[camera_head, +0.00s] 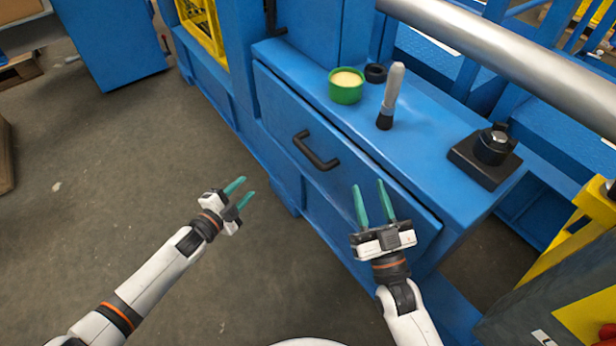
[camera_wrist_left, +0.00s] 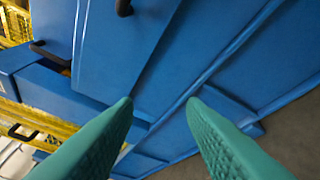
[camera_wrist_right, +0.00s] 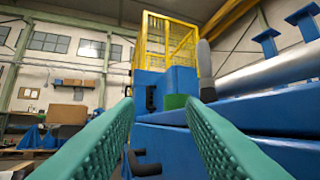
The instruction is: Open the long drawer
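The long drawer (camera_head: 345,168) is a blue front panel on the blue cabinet, with a black bar handle (camera_head: 315,151) near its middle. The drawer looks shut or nearly so; I cannot tell exactly. My left gripper (camera_head: 239,193) is open and empty, left of and below the handle, apart from the drawer. My right gripper (camera_head: 374,203) is open and empty, right of and below the handle, in front of the drawer's right part. A black handle (camera_wrist_left: 124,7) shows at the top of the left wrist view. A dark handle (camera_wrist_right: 145,163) shows low in the right wrist view.
On the cabinet top (camera_head: 425,145) stand a green cup (camera_head: 346,86), a black ring (camera_head: 376,73), a grey-handled brush (camera_head: 391,95) and a black block with a knob (camera_head: 485,157). A yellow-framed object (camera_head: 585,235) stands at right. The floor (camera_head: 110,190) at left is clear.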

